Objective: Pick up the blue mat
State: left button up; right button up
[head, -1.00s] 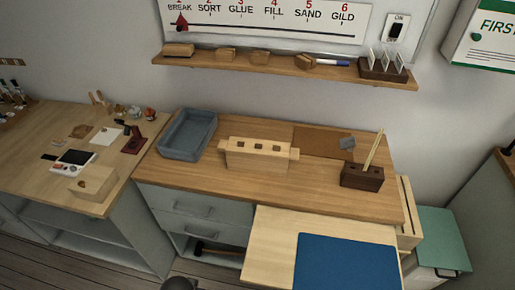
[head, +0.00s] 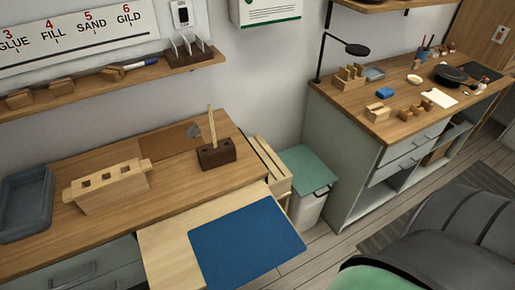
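The blue mat (head: 246,240) lies flat on a pale wooden board (head: 165,250) that juts out from the front of the wooden workbench. The mat covers the right part of the board and reaches its front edge. Nothing lies on the mat. Neither of my grippers shows in the head view.
The workbench (head: 185,180) holds a grey tray (head: 25,205), a slotted wooden block (head: 108,187) and a dark holder (head: 217,155) with sticks. A green-lidded bin (head: 306,170) stands right of it. A second bench (head: 400,125) is farther right. A dark rounded chair-like object (head: 440,245) fills the lower right.

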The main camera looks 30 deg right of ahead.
aim_at(234, 249)
jog(key=k+l+z, duration=0.15)
jog(key=z, duration=0.45)
jog(key=k+l, duration=0.8)
jog(key=k, duration=0.2)
